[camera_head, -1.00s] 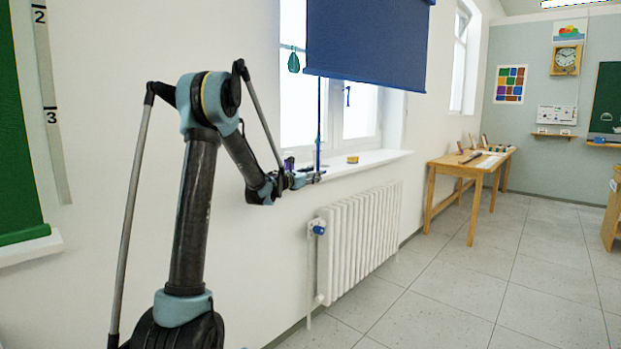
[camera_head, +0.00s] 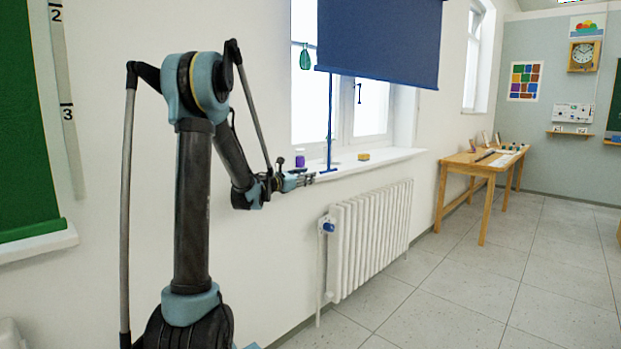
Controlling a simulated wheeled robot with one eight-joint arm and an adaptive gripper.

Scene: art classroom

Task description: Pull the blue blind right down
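The blue blind (camera_head: 378,42) hangs over the upper part of the window, with its lower edge well above the sill. A thin blue pull (camera_head: 330,120) hangs from near the blind's lower left corner, and its foot, a short crossbar, is just above or at the sill. My gripper (camera_head: 308,179) is at the left end of the sill, just left of the pull's foot and seemingly apart from it. It is small and seen side-on; I cannot tell how far its fingers are open. No blind cloth is in it.
The white sill (camera_head: 385,157) bears a purple jar (camera_head: 300,158) and a yellow block (camera_head: 363,156). A green ornament (camera_head: 306,59) hangs at the window's left. A white radiator (camera_head: 372,240) stands below. A wooden table (camera_head: 470,162) is farther right. The floor at right is clear.

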